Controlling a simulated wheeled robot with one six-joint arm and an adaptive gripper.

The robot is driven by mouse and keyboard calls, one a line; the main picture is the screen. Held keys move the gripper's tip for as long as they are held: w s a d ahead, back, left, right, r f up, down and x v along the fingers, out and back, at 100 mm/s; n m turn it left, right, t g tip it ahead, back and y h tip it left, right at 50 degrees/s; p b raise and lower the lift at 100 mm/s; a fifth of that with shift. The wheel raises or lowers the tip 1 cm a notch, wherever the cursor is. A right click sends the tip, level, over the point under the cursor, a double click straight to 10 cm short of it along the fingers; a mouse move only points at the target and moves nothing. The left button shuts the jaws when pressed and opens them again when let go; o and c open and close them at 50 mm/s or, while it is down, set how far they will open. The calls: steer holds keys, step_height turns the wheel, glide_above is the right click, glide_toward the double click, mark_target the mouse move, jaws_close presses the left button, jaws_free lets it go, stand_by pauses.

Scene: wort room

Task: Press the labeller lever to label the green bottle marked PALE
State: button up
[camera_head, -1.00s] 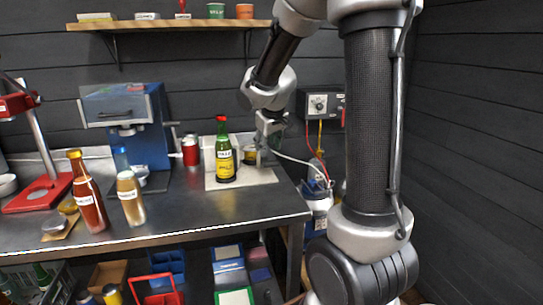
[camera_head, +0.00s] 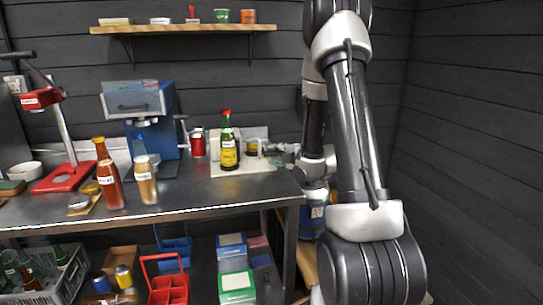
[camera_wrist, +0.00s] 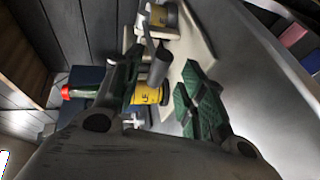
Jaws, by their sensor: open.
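The green bottle (camera_head: 229,152) with a red cap stands upright on a pale board on the bench in the head view, a yellow label on its front. In the wrist view its red cap (camera_wrist: 67,92) and yellow label (camera_wrist: 151,94) show, partly hidden by a finger. The labeller (camera_head: 256,133) stands just right of and behind it, with a yellow roll. Its grey lever (camera_wrist: 158,64) shows between my fingertips in the wrist view; contact cannot be told. My gripper (camera_head: 284,148) is low at the labeller's right, and its green-padded fingers (camera_wrist: 163,72) are open and empty.
A brown bottle (camera_head: 108,176) and an amber bottle (camera_head: 146,182) stand at the bench's front left. A blue machine (camera_head: 146,120), a red can (camera_head: 198,143) and a red press (camera_head: 62,177) stand farther left. The bench's front middle (camera_head: 215,193) is clear.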

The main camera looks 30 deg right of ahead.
mark_target(273, 154)
steer(key=x, duration=0.4)
jaws_close()
